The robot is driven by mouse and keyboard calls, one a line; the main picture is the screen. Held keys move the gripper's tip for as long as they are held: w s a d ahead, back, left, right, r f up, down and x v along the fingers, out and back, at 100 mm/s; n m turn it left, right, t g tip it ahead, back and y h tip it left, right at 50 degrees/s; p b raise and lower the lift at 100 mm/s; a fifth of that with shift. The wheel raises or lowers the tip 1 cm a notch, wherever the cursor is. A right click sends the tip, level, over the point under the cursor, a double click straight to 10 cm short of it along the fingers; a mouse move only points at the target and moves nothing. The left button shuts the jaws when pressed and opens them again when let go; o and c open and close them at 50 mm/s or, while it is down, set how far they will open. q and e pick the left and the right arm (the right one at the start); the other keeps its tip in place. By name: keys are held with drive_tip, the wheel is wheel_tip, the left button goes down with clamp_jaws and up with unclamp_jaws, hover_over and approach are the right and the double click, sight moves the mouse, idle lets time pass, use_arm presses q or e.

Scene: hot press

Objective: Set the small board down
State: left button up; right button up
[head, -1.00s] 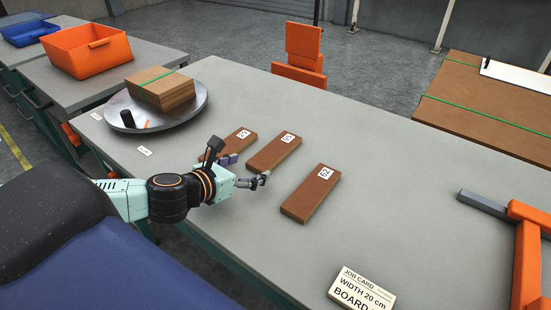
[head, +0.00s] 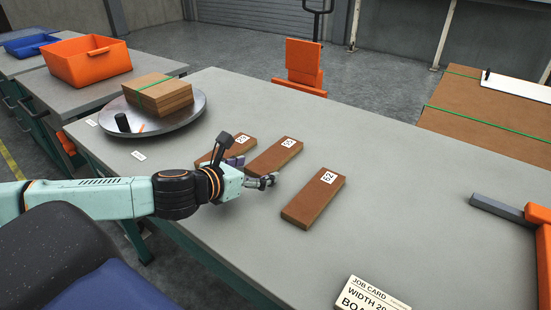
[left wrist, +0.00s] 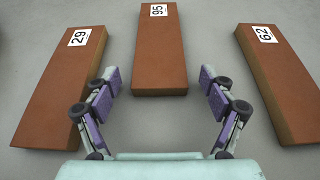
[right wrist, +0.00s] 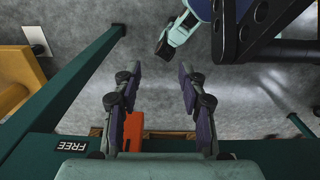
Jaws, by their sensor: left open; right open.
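Three small brown boards lie flat and apart on the grey table (head: 420,200). Their labels read 29 on the left board (left wrist: 65,95), 95 on the middle board (left wrist: 160,50) and 62 on the right board (left wrist: 285,90). The head view also shows the middle board (head: 270,158) and the right board (head: 312,203). My left gripper (head: 266,181) is open and empty, low by the near end of board 95. In the left wrist view its spread fingers (left wrist: 160,85) flank that end without visible contact. My right gripper (right wrist: 160,80) is open and empty above the floor.
A round metal turntable (head: 190,119) holds strapped boards (head: 160,95) and a black knob at the back left. A job card (head: 372,296) sits at the near edge. An orange frame with a grey bar (head: 500,208) stands right. A green frame marked FREE (right wrist: 75,148) is near my right gripper.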

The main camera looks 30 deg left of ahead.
use_arm(q)
drive_tip(key=c, duration=1.5)
drive_tip(key=shift+o, duration=0.2)
drive_tip(key=shift+r, duration=0.1)
